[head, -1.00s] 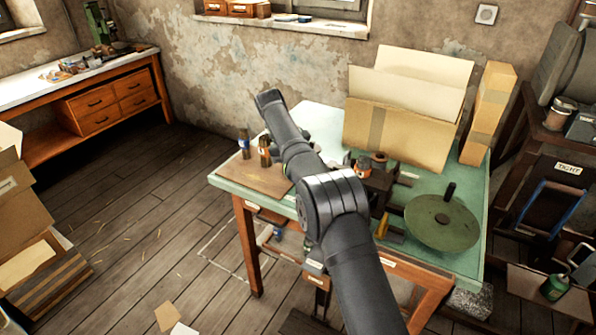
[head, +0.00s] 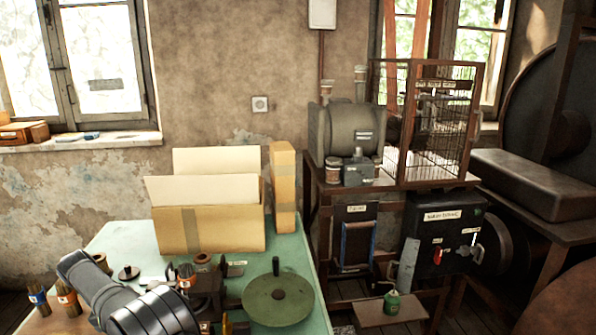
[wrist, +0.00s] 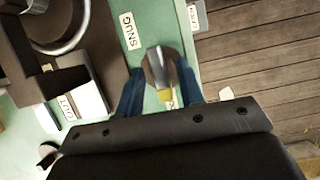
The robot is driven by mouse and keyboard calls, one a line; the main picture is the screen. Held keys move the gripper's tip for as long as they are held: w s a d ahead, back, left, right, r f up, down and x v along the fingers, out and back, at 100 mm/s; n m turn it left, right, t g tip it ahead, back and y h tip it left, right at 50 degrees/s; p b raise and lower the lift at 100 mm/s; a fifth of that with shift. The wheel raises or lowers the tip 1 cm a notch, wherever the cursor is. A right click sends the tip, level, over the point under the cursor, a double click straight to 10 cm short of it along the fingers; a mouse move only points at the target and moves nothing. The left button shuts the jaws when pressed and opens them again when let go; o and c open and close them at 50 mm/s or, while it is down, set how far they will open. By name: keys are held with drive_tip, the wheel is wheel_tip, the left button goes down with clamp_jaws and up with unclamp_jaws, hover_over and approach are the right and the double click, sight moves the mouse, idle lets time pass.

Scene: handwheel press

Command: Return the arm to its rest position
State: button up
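In the wrist view my gripper (wrist: 160,86) has its two blue fingers apart. A rounded grey metal piece with a yellow end (wrist: 160,66) shows between them; I cannot tell whether they touch it.
Brushes in jars (head: 66,300) stand left of my arm. A cardboard box (head: 208,228) with boards and a tall carton (head: 284,188) stand at the table's back. A machine stand with a wire cage (head: 435,120) is to the right. In the wrist view, wooden floor (wrist: 262,62) lies past the table edge.

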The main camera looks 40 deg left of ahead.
idle(0.3)
drive_tip(key=shift+r, duration=0.15)
drive_tip(key=v, duration=0.7)
drive_tip(key=x, duration=0.7)
drive_tip(key=shift+f, duration=0.3)
drive_tip(key=shift+w+r+m+g+h, duration=0.15)
drive_tip(key=shift+m+g+h, duration=0.15)
drive_tip(key=shift+m, duration=0.9)
drive_tip(key=m+g, duration=0.1)
drive_tip(key=m, duration=0.3)
drive_tip(key=shift+m+g+h, duration=0.4)
